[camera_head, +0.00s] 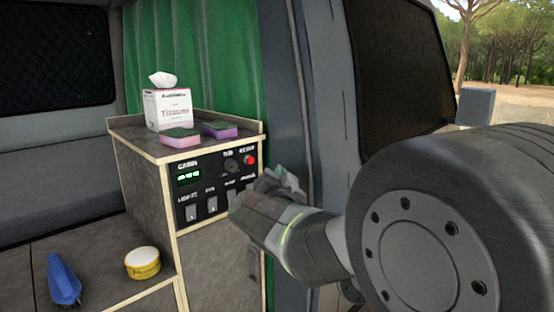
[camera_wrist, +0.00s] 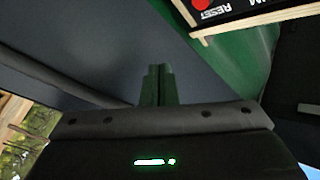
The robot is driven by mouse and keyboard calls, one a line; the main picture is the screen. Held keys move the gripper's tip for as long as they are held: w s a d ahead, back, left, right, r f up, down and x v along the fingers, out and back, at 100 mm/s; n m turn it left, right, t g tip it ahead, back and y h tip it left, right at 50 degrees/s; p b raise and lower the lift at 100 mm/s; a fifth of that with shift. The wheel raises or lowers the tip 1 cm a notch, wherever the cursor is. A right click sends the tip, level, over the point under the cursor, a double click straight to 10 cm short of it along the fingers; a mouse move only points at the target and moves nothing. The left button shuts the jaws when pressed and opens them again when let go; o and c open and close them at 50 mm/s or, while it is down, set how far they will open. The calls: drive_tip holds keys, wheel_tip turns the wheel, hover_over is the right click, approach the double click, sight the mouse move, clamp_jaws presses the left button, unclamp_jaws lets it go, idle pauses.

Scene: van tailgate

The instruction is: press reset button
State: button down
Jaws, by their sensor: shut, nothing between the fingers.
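The red reset button (camera_head: 249,160) sits at the upper right of the black control panel (camera_head: 214,182) on the cabinet front. In the wrist view the red button (camera_wrist: 201,4) shows at the top edge, beside an upside-down "RESET" label. My gripper (camera_head: 287,181) is just right of and slightly below the panel's right edge, apart from the button. In the wrist view the fingers of my gripper (camera_wrist: 158,72) are shut together and empty, pointing at the dark grey van pillar and green curtain. The button is off to the upper right of the fingertips there.
A tissue box (camera_head: 167,110) and two sponges (camera_head: 180,138) stand on the cabinet top (camera_head: 130,133). A blue brush (camera_head: 64,281) and a yellow tin (camera_head: 142,263) lie on the lower surface at left. The van pillar (camera_head: 328,100) rises close behind my gripper.

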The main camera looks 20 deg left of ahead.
drive_tip(key=w+a+p, duration=0.1)
drive_tip(key=w+a, duration=0.2)
drive_tip(key=a, duration=0.4)
drive_tip(key=shift+a, duration=0.25)
drive_tip(key=shift+w+a, duration=0.1)
idle(1.8)
drive_tip(key=shift+w+a+f, duration=0.1)
drive_tip(key=shift+w+a, duration=0.05)
drive_tip(key=shift+a, duration=0.1)
drive_tip(key=shift+w+a+p, duration=0.15)
drive_tip(key=shift+a+p, duration=0.15)
drive_tip(key=shift+a, duration=0.15)
idle(0.8)
drive_tip(key=shift+d, duration=0.15)
drive_tip(key=shift+s+d+b, duration=0.3)
drive_tip(key=shift+s+d, duration=0.05)
drive_tip(key=shift+d, duration=0.4)
drive_tip(key=shift+s+d+b, duration=0.2)
drive_tip(key=shift+s+d, duration=0.1)
drive_tip(key=shift+d, duration=0.45)
drive_tip(key=shift+s+d+b, duration=0.2)
drive_tip(key=shift+s+d, duration=0.15)
drive_tip(key=shift+d, duration=0.45)
drive_tip(key=shift+s+d+b, duration=0.2)
drive_tip(key=shift+s+d, duration=0.1)
drive_tip(key=shift+d, duration=0.45)
drive_tip(key=shift+a, duration=0.15)
